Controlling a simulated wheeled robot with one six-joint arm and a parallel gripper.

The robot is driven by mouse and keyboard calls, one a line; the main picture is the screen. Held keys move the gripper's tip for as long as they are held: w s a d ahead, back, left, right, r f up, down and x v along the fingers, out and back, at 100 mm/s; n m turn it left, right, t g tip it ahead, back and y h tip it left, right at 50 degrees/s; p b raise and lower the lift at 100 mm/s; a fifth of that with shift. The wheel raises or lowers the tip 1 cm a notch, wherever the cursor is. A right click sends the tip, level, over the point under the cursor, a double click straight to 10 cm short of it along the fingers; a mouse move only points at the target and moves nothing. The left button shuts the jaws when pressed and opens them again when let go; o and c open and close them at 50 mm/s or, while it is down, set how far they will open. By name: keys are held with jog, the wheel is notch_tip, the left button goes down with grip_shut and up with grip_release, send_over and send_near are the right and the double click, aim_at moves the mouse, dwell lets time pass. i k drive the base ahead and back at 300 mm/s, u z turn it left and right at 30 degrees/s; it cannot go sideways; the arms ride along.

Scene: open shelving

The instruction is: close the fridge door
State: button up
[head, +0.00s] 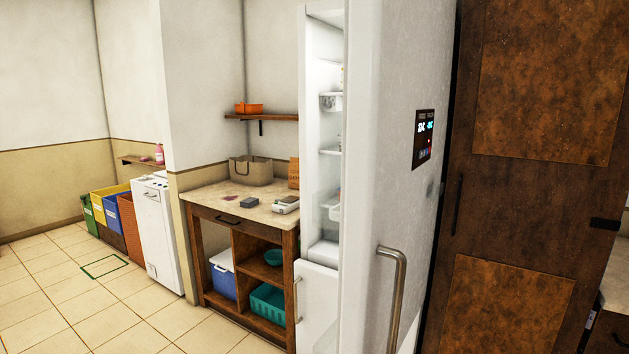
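The white fridge door (395,150) stands open in the head view. Its outer face is turned towards me, with a dark display panel (424,139) and a vertical metal handle (393,300) low near its left edge. To the left of the door edge I see the fridge's lit interior (322,130) with several shelves. A lower white front (316,305) with its own handle shows below the interior and looks shut. The door hides part of the interior. My gripper is not in view.
A wooden counter (240,212) stands left of the fridge, with a basket (251,171) on it and bins below. A white appliance (158,235) and coloured bins (103,205) are further left. A tall brown cabinet (530,190) is right. Tiled floor (60,315) at left is clear.

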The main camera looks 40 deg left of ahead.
aim_at(398, 54)
jog(key=u, duration=1.1)
jog(key=i, duration=0.5)
jog(key=z, duration=0.45)
jog(key=k, duration=0.35)
jog(key=u, duration=0.15)
